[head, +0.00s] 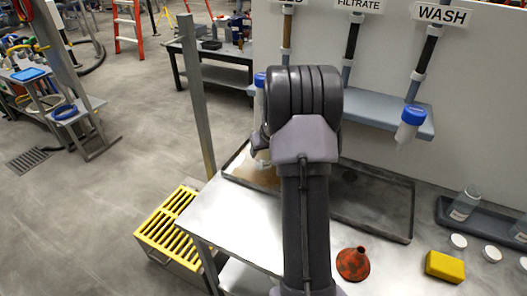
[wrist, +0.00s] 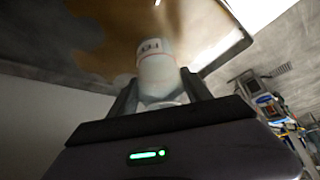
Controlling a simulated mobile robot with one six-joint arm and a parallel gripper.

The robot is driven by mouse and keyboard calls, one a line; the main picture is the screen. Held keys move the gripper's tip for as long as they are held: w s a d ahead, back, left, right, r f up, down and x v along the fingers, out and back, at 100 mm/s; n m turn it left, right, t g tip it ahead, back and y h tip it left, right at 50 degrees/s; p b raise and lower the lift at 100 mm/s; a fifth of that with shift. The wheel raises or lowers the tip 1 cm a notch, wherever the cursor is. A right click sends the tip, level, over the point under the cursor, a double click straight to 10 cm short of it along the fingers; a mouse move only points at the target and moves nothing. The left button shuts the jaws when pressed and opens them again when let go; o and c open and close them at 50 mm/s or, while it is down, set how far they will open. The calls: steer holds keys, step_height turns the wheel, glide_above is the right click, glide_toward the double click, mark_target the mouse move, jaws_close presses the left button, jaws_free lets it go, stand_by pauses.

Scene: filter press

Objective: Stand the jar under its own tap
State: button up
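A pale jar (wrist: 158,75) with a small label, too small to read, sits between the fingers of my gripper (wrist: 160,90) in the wrist view. The fingers are against both sides of it. In the head view my gripper (head: 259,141) is mostly behind my arm, over the brown-stained left end of the shallow tray (head: 385,236). I cannot tell whether the jar touches the tray. A white fitting with a blue top (head: 259,80) rises just above the gripper. The right tap (head: 410,122), blue and white, hangs below the WASH sign (head: 442,14). The FILTRATE sign (head: 360,4) is left of it; its tap is hidden by my arm.
A red funnel (head: 352,264), a yellow sponge (head: 445,266) and white lids (head: 458,241) lie on the steel bench at front right. Clear jars (head: 464,204) stand in a dark tray (head: 447,213) at right. A yellow slatted step (head: 168,228) and a post (head: 196,95) are at left.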

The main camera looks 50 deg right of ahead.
steer(key=shift+o, duration=0.9)
steer(key=shift+r, duration=0.1)
